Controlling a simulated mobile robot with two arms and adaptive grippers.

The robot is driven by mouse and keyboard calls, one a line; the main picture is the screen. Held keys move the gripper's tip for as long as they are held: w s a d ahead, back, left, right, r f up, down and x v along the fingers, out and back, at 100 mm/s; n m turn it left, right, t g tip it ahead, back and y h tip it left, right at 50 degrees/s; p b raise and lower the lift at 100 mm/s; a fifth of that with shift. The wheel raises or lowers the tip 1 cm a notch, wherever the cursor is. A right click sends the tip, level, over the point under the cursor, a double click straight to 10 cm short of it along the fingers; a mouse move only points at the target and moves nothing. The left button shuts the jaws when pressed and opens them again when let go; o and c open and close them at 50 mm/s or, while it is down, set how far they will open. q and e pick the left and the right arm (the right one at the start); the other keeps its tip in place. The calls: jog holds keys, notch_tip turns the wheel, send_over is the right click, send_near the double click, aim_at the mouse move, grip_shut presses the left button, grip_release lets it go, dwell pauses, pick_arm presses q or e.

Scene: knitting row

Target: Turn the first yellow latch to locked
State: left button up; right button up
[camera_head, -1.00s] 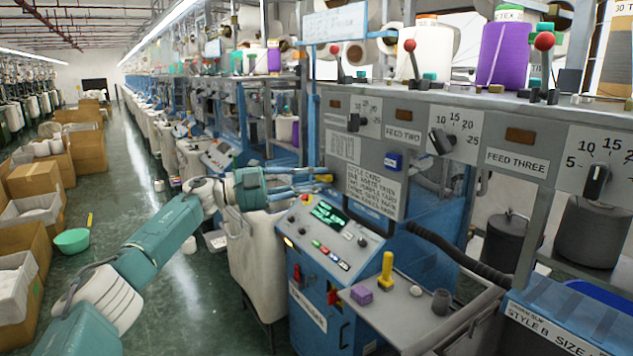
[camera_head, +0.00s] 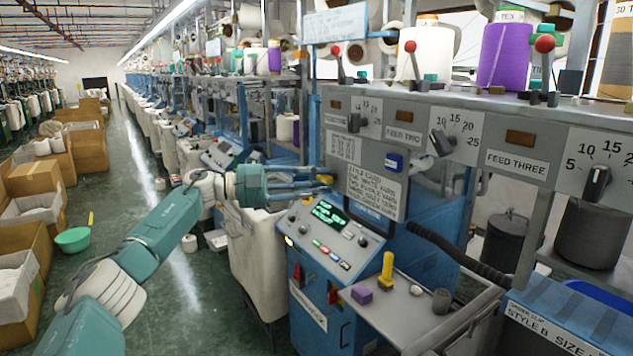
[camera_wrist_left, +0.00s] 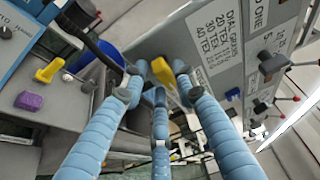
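A yellow latch (camera_wrist_left: 162,71) sits at the edge of the grey panel in the left wrist view. In the head view only a small yellow part (camera_head: 325,178) of it shows at the fingertips. My left gripper (camera_wrist_left: 157,86) has its blue fingers spread, with the latch just beyond and between their tips. Whether a finger touches it I cannot tell. In the head view the left gripper (camera_head: 318,184) reaches rightward to the panel's left edge. My right gripper is in neither view.
A control console (camera_head: 330,239) stands below the gripper. Beside it a grey shelf (camera_head: 403,318) carries an upright yellow handle (camera_head: 387,269), a purple block (camera_head: 362,294) and a grey cup (camera_head: 441,301). A text card (camera_head: 374,191) is on the panel. The aisle (camera_head: 165,240) is open at left.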

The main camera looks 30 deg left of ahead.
pick_arm(q)
jog(key=shift+o, duration=0.5)
jog(key=shift+r, duration=0.1)
jog(key=v, duration=1.2)
